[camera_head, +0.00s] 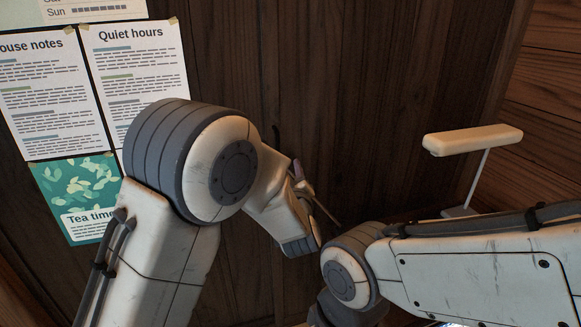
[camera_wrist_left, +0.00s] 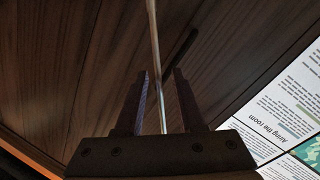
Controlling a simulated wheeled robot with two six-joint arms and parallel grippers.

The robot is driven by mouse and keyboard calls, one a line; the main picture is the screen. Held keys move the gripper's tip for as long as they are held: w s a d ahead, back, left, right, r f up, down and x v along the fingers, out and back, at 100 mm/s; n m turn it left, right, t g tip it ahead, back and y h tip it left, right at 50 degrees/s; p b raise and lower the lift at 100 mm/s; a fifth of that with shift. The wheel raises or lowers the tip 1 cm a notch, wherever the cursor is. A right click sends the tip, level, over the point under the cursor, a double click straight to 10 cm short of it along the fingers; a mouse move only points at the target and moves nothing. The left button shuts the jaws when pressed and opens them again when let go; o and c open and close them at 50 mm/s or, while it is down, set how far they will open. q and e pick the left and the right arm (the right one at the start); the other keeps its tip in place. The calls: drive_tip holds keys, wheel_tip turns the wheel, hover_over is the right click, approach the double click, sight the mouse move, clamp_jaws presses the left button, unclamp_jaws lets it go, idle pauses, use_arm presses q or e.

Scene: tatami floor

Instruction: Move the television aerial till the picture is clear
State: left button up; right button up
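A thin pale rod (camera_wrist_left: 154,45), which looks like the aerial's rod, runs from the top of the left wrist view down between my left gripper's fingers (camera_wrist_left: 162,72). The fingers stand apart, with a gap visible on both sides of the rod. In the head view my left gripper (camera_head: 303,180) is partly hidden behind my own left wrist, and a thin rod (camera_head: 327,212) slants down to the right from it. The aerial's base and the television's picture are not visible. My right arm crosses the lower right; its gripper is out of view.
A dark wooden wall (camera_head: 360,90) stands close behind my left gripper. Paper notices (camera_head: 145,75) and a green poster (camera_head: 80,195) hang on it at the left. A white lamp (camera_head: 473,140) stands at the right. A short dark bar (camera_wrist_left: 181,55) shows beside the rod.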

use_arm(q)
drive_tip(key=shift+w, duration=1)
clamp_jaws()
idle(0.8)
